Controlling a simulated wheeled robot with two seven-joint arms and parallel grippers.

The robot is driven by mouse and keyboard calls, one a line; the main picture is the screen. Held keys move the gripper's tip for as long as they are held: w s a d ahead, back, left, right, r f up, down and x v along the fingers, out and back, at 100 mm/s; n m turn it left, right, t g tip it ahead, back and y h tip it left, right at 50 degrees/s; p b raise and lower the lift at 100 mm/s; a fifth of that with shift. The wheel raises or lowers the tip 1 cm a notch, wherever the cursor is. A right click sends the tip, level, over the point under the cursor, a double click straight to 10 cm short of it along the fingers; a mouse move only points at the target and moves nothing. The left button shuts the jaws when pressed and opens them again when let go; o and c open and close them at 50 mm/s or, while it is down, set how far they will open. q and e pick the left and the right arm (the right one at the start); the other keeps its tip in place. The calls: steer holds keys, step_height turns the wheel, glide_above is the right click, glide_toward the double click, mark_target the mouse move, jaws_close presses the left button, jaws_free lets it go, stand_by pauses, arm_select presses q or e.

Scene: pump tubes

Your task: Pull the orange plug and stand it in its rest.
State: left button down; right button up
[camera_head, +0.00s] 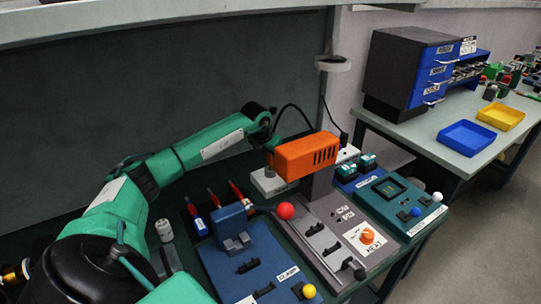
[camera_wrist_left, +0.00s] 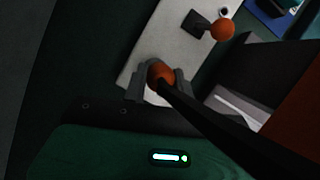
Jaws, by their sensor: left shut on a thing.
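In the left wrist view my left gripper (camera_wrist_left: 161,86) is shut on the orange plug (camera_wrist_left: 160,73), whose rounded top shows between the grey fingers. A thick black cord or bar runs from it toward the lower right. The plug is over a pale plate (camera_wrist_left: 152,48); I cannot tell whether it touches it. A second orange knob on a dark square base (camera_wrist_left: 196,24) is farther along the plate. In the head view my left gripper (camera_head: 268,145) is partly hidden behind an orange vented box, above a pale block (camera_head: 261,186). My right gripper is out of view.
The orange vented box (camera_head: 306,155) stands close by on a dark column. In front are a blue fixture (camera_head: 232,222), a red-ball lever (camera_head: 285,211) and a grey panel with an orange dial (camera_head: 367,236). A teal panel (camera_head: 405,204) is at right.

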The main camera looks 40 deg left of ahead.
arm_select(q)
steer(key=shift+s+a, duration=0.1)
steer(key=shift+a, duration=0.05)
steer(key=shift+a, duration=0.1)
stand_by(0.5)
stand_by(0.3)
steer(key=shift+f, duration=0.15)
steer(key=shift+s+a+f+b, duration=0.1)
steer(key=shift+s+f+b, duration=0.05)
steer(key=shift+f+b, duration=0.3)
steer(key=c, duration=1.2)
jaws_free()
steer(key=shift+a+f, duration=0.1)
steer(key=shift+o, duration=0.8)
steer(key=shift+f, duration=0.15)
